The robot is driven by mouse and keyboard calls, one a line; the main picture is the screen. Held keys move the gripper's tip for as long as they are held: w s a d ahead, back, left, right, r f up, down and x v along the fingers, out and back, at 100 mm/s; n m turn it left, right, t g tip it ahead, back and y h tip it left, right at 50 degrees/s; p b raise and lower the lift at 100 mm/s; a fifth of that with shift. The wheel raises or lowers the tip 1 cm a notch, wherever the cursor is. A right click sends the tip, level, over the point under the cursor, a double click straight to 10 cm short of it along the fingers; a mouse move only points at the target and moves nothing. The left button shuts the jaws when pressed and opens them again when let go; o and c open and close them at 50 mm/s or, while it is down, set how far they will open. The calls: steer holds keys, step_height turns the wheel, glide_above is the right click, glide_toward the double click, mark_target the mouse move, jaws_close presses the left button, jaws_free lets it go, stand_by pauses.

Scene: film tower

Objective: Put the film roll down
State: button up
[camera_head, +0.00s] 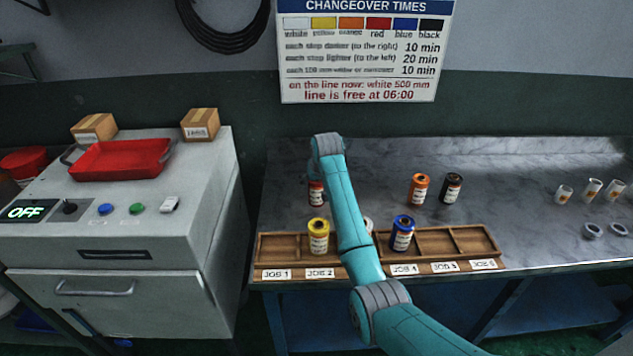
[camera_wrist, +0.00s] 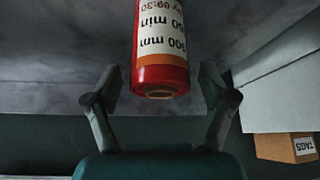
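A red film roll (camera_head: 316,194) with a white label stands upright on the marble bench behind the rack, partly hidden by my arm. In the wrist view the red film roll (camera_wrist: 161,45) shows its hollow-cored end between and beyond my fingers. My gripper (camera_wrist: 160,72) is open, with a gap visible on each side of the roll. The wooden rack (camera_head: 385,265) holds a yellow roll (camera_head: 318,237) at JOB 2, a white roll (camera_head: 369,226) mostly hidden by my arm, and a blue roll (camera_head: 402,233) at JOB 4.
An orange roll (camera_head: 418,189) and a black roll (camera_head: 451,188) stand behind the rack. JOB 1, JOB 5 and JOB 6 look empty. A grey machine with a red tray (camera_head: 120,160) stands at the left.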

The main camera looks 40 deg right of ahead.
steer(key=shift+r, duration=0.2)
steer(key=v, duration=1.2)
stand_by(0.4)
